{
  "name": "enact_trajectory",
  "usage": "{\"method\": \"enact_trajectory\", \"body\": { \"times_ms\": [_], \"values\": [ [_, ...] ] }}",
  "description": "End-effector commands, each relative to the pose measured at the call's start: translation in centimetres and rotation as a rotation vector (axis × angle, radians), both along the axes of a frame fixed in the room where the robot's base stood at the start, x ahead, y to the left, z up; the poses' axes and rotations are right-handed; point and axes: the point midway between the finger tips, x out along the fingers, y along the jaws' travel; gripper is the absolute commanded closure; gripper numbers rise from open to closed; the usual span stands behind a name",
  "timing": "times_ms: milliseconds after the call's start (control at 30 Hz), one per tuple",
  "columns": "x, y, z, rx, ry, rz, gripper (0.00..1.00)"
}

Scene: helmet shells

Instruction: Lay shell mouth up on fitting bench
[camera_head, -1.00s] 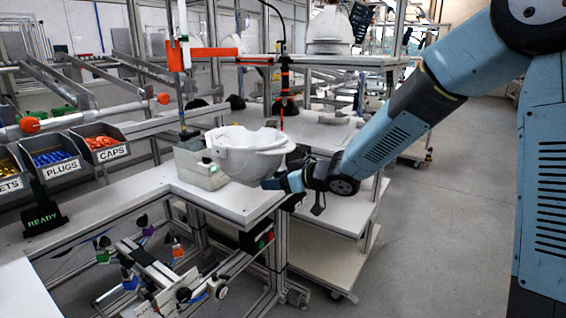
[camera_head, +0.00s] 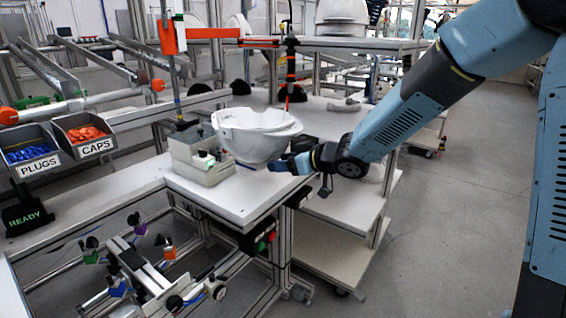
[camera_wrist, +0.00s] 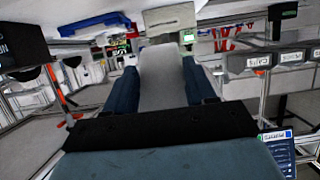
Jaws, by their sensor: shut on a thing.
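The white helmet shell (camera_head: 257,138) is in the head view, mouth up with its rounded crown below. My gripper (camera_head: 290,164) is shut on its right side. The shell is over the right end of the white fitting bench (camera_head: 225,202), beside a grey-green box; I cannot tell whether its crown touches the benchtop. In the wrist view my gripper's two blue fingers (camera_wrist: 160,90) stand either side of a pale strip of the shell (camera_wrist: 160,72). The rest of the shell is hidden there.
The grey-green box (camera_head: 203,160) stands on the bench left of the shell. Bins of plugs (camera_head: 28,155) and caps (camera_head: 84,135) and a READY sign (camera_head: 27,215) are further left. Another white shell (camera_head: 343,15) is on the shelf behind.

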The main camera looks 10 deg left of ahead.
Motion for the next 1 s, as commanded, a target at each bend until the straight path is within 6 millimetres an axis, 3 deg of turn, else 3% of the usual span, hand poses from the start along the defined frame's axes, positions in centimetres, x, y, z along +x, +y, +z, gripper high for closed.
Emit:
{"method": "enact_trajectory", "body": {
  "times_ms": [1000],
  "values": [
    [0.0,-0.1,-7.3,0.003,-0.001,-0.001,0.90]
  ]
}}
